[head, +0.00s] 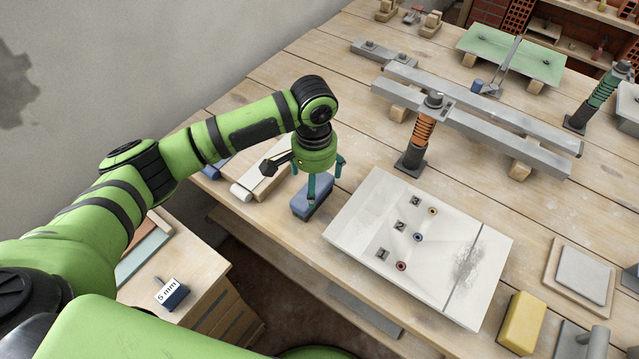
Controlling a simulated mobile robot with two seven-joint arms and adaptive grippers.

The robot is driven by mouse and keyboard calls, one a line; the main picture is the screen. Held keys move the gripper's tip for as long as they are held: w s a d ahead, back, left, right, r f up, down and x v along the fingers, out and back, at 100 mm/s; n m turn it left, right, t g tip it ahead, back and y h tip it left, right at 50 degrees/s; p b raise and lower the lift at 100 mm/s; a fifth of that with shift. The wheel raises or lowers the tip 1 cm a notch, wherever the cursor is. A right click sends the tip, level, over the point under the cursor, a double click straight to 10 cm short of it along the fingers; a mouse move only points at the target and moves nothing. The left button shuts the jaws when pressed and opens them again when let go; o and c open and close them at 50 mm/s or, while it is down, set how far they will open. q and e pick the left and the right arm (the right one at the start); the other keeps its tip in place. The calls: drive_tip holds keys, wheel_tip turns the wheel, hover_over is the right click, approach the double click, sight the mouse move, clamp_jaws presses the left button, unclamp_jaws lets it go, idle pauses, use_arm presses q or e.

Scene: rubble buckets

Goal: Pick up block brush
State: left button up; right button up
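My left gripper (325,186) points down over a blue-grey block (318,205) near the table's left edge. The block looks like the block brush, but no bristles can be made out. Its two teal fingers are apart, one in front of the block and one toward its far right side. I cannot tell whether the fingers touch the block, which rests on the table. The gripper partly hides the block's top. My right gripper is not in view.
A white board (365,215) numbered 1 to 3 lies just right of the block. A pale block (244,190) lies to its left. An orange-sleeved post (421,135) stands behind. A yellow sponge-like block (522,322) is front right. A lower cabinet holds a "5 mm" block (172,292).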

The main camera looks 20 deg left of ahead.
sight(317, 191)
use_arm(q)
wheel_tip(317, 191, down, 4)
drive_tip(key=shift+d+r+p, duration=0.15)
drive_tip(key=shift+r+p, duration=0.05)
drive_tip(key=shift+p, duration=0.3)
drive_tip(key=shift+w+f, duration=0.1)
drive_tip(key=shift+f, duration=0.75)
drive_tip(key=shift+c, duration=0.4)
drive_tip(key=c, duration=1.2)
drive_tip(key=shift+c, duration=0.2)
drive_tip(key=shift+r, duration=0.15)
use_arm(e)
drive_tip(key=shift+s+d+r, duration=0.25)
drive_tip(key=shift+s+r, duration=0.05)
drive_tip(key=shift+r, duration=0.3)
